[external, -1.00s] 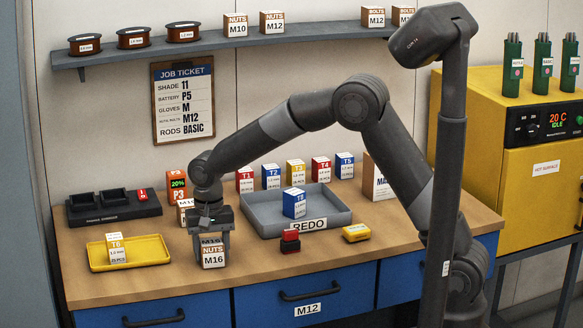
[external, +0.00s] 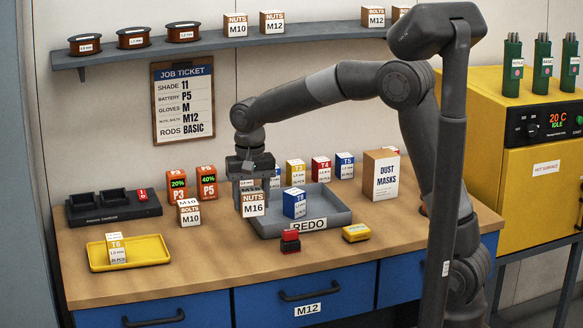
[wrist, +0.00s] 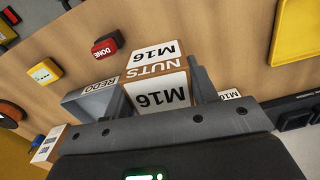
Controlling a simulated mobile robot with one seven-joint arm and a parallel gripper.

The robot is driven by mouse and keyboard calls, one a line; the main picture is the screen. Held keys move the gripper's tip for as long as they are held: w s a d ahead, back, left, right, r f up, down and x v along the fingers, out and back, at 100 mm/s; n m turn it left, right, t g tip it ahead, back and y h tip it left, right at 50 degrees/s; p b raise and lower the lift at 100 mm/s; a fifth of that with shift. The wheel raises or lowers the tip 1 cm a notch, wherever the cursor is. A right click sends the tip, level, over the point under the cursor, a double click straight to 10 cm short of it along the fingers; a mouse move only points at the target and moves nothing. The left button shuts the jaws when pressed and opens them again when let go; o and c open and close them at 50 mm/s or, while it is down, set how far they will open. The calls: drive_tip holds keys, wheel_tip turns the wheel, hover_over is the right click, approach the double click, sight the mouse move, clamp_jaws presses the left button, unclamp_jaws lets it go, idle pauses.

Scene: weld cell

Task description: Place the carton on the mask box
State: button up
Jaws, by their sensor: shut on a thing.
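The carton, a small box labelled NUTS M16 (external: 253,204), is held between the fingers of my gripper (external: 251,190). It is upright above the left end of the grey REDO tray in the external view. It also shows in the wrist view (wrist: 157,82), with a finger on its right side; my gripper is shut on it. The mask box, a tan box labelled DUST MASKS (external: 380,175), stands upright at the back right of the bench, to the right of the tray. Its top is clear. My gripper is well to its left.
The grey REDO tray (external: 335,222) holds a blue-labelled T8 box (external: 294,204). Several small boxes, including a red T4 box (external: 321,168), stand behind it. A BOLTS M10 box (external: 189,211) stands left of my gripper. A yellow tray (external: 157,252) is at front left.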

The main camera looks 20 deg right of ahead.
drive_tip(key=w+d+r+m, duration=0.2)
drive_tip(key=w+d+m, duration=0.15)
drive_tip(key=d, duration=0.45)
drive_tip(key=w+d+r+m, duration=0.2)
drive_tip(key=w+d, duration=0.3)
drive_tip(key=d, duration=0.3)
drive_tip(key=w+d+r+m, duration=0.3)
drive_tip(key=w+d, duration=0.2)
drive_tip(key=d, duration=0.3)
drive_tip(key=s+d+r+m, duration=0.1)
drive_tip(key=d+r+m, duration=0.25)
drive_tip(key=d, duration=1.15)
drive_tip(key=s+d+r+m, duration=0.1)
drive_tip(key=d+r+m, duration=0.3)
drive_tip(key=d, duration=1)
hover_over(382, 153)
drive_tip(key=shift+m, duration=0.4)
wheel_tip(382, 153, down, 8)
drive_tip(key=shift+s+a+f, duration=0.1)
drive_tip(key=shift+f, duration=1.95)
drive_tip(key=shift+f, duration=0.1)
drive_tip(key=o, duration=1.3)
